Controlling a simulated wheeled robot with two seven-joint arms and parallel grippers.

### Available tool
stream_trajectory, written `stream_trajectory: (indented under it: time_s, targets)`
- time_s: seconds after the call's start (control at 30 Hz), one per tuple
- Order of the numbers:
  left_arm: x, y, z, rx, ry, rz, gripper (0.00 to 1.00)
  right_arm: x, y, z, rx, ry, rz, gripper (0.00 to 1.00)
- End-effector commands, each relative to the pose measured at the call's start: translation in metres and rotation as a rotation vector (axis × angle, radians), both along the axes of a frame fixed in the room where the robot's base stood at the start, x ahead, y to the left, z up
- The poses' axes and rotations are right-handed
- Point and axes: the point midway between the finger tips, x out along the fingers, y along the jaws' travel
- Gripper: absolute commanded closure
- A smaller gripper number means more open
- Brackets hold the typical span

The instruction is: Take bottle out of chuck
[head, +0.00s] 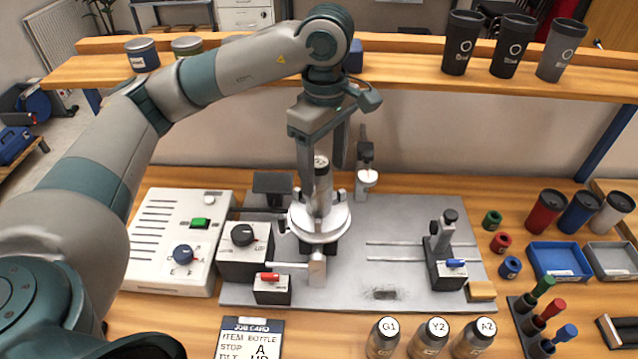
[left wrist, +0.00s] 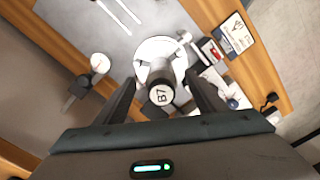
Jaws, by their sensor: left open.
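The bottle (head: 322,190) is a grey metal cylinder standing upright in the round white chuck (head: 300,228) on the grey machine plate. In the left wrist view its cap (left wrist: 161,94) reads B7, and the chuck (left wrist: 160,47) shows as a pale disc around its foot. My left gripper (head: 319,172) points down from above, with its fingers around the upper bottle. In the left wrist view my left gripper (left wrist: 163,98) is open, one finger on each side of the bottle, with gaps showing. My right gripper is not in view.
A white control box (head: 178,240) stands left of the plate. A stop post (head: 446,250) stands right on the plate (head: 400,215). Several lidded bottles (head: 430,335) stand at the front edge. A shelf (head: 405,68) with black cups runs behind my arm.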

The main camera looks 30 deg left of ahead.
Motion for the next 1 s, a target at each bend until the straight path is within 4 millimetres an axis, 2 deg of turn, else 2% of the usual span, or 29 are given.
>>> stream_trajectory:
  time_s: [0.07, 0.3, 0.77, 1.0]
  targets:
    - [-0.001, 0.000, -0.009, -0.001, 0.002, 0.001, 0.36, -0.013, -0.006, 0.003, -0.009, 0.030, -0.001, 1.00]
    - [0.000, 0.000, -0.032, 0.000, 0.001, -0.001, 0.36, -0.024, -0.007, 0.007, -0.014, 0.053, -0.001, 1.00]
    - [0.000, 0.002, -0.036, -0.001, 0.001, 0.001, 0.36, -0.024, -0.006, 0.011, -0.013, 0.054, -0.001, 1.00]
    - [0.000, 0.011, -0.057, 0.001, 0.004, 0.002, 0.36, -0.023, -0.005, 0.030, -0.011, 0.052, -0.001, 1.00]
